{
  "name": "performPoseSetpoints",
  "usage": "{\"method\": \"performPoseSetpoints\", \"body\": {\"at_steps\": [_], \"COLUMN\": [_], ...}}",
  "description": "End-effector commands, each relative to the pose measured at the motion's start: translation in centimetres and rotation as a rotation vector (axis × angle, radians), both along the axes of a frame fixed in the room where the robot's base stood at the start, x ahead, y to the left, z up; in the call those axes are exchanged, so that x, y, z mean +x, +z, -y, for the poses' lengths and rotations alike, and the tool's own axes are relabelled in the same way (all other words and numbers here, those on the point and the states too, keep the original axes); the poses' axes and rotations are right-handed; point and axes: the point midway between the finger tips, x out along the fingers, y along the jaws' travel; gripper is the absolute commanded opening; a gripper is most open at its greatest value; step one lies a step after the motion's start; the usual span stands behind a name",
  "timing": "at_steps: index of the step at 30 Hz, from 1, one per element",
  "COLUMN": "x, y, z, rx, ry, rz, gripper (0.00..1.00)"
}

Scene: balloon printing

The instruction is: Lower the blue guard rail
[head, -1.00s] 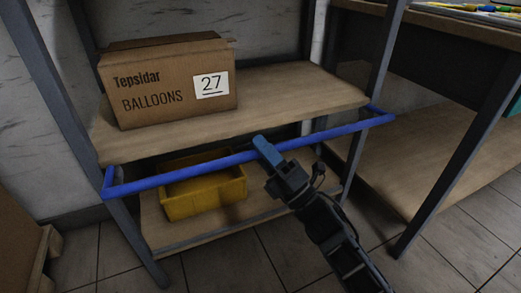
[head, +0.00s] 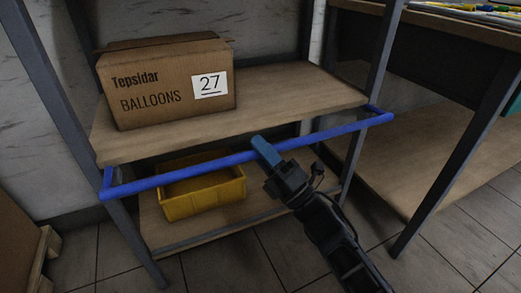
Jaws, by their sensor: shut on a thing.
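The blue guard rail (head: 190,177) runs across the front of the shelf rack, from the left post to the right post. It sits a little below the front edge of the upper shelf board and in front of the gap above the lower shelf. My gripper (head: 264,150) reaches in from the lower right. Its blue fingers are shut on the rail, right of the rail's middle. The fingers hide a short piece of the rail.
A cardboard balloon box (head: 150,83) labelled 27 stands on the upper shelf (head: 270,98). A yellow bin (head: 205,194) sits on the lower shelf. A desk (head: 450,27) stands at the right, a brown box on a pallet at the left edge. Tiled floor lies in front.

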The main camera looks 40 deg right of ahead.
Motion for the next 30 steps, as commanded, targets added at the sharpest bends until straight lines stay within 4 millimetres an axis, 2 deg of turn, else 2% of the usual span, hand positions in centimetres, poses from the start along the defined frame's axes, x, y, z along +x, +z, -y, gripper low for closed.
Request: {"method": "performPoseSetpoints", "body": {"at_steps": [2, 3, 8, 17, 30], "x": [-0.2, -0.2, -0.2, -0.2, -0.9], "y": [0.2, 0.2, 0.2, 0.0, -2.7], "z": [-0.3, -0.3, -0.3, -0.2, 0.7], "rx": [-0.004, -0.004, -0.003, -0.003, -0.002], "ry": [0.010, 0.010, 0.008, 0.008, 0.007], "rz": [0.008, 0.008, 0.007, 0.006, 0.005], "gripper": [0.00, 0.32, 0.47, 0.48, 0.48]}}
